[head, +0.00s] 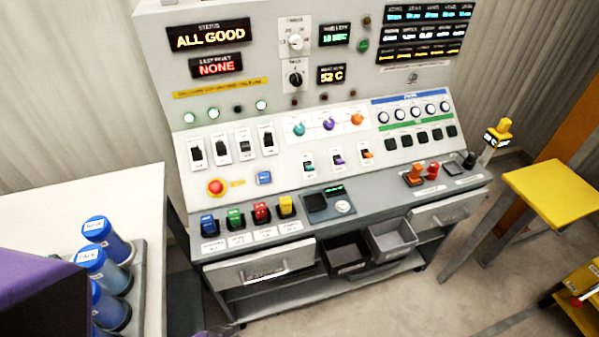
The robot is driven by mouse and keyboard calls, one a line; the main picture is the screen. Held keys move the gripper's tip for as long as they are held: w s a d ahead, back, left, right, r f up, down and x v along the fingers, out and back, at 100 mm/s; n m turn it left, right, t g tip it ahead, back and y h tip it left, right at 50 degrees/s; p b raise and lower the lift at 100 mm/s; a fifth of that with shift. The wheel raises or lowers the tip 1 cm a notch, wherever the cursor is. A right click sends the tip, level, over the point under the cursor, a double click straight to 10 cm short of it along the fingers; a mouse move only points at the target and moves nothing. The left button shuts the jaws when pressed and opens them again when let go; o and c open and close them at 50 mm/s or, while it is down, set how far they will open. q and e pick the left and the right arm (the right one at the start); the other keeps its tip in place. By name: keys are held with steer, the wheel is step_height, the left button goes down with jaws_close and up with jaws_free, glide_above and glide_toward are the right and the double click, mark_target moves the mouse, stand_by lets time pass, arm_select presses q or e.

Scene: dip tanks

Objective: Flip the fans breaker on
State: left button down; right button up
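The control console (330,90) stands ahead. Four-switch row at its left holds black breakers in white plates: the first (196,152), second (220,148), third (244,144) and the rightmost (267,139). Their labels are too small to read, so I cannot tell which is the fans breaker. The lamp above the third (237,109) is dark; the lamps above the others glow pale green. The status display (210,37) reads ALL GOOD, and the display below it (216,66) reads NONE. Neither of my grippers is in view.
A red emergency button (215,186) and a blue button (264,177) sit below the breakers. Coloured rockers (234,219) line the ledge. A white table (120,190) with blue-lidded jars (104,232) stands left; a yellow stool (553,192) stands right.

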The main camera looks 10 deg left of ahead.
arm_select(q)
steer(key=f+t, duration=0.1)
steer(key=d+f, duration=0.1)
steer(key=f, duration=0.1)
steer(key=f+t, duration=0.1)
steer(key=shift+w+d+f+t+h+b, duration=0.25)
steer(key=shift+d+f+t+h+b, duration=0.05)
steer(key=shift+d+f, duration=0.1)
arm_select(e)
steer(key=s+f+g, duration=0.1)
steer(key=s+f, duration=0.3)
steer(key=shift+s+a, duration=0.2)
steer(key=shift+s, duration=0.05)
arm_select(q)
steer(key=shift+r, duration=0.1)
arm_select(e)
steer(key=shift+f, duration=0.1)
